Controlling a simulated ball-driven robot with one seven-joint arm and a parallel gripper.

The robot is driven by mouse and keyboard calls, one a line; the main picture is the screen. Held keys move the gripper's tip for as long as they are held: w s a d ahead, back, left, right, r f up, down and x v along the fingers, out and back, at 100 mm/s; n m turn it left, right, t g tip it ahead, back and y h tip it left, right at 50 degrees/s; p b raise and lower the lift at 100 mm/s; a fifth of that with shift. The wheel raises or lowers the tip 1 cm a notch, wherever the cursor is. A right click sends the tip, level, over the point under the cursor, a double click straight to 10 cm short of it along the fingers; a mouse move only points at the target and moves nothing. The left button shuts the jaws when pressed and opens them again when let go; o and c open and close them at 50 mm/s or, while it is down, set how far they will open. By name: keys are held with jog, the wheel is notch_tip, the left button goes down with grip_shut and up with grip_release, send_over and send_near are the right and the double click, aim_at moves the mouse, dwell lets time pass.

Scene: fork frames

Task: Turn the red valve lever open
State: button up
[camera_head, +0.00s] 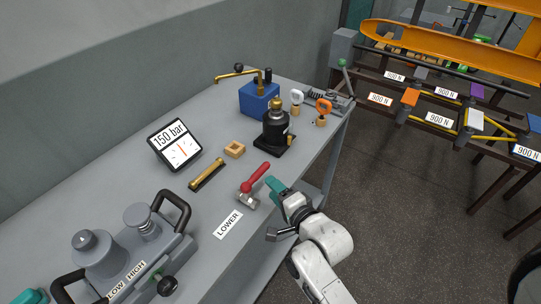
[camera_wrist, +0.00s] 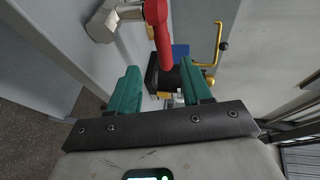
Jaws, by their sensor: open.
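The red valve lever (camera_head: 257,176) sits on a silver valve body (camera_head: 246,197) on the grey bench, slanting up and right from it. In the wrist view the red lever (camera_wrist: 158,32) comes down from the top, its end near the gap between my fingertips, with the silver valve (camera_wrist: 103,22) at upper left. My gripper (camera_head: 275,186) is just right of the lever in the head view. In the wrist view my gripper (camera_wrist: 161,70) has two teal fingers spread apart, with nothing held between them. I cannot tell whether a finger touches the lever.
A LOWER label (camera_head: 228,224) lies in front of the valve. A gauge reading 150 bar (camera_head: 175,144), a brass bar (camera_head: 207,174), a wooden square (camera_head: 235,149) and a black jack (camera_head: 275,133) stand behind. A blue pump (camera_head: 259,98) is farther back. A grey handled unit (camera_head: 125,250) stands front left.

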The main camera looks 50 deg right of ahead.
aim_at(256, 176)
jog(key=shift+w+d+r, duration=0.15)
jog(key=shift+w+d, duration=0.2)
jog(key=shift+d, duration=0.15)
jog(key=p+x, duration=0.1)
jog(key=x, duration=0.9)
jog(key=shift+c, duration=0.4)
grip_shut()
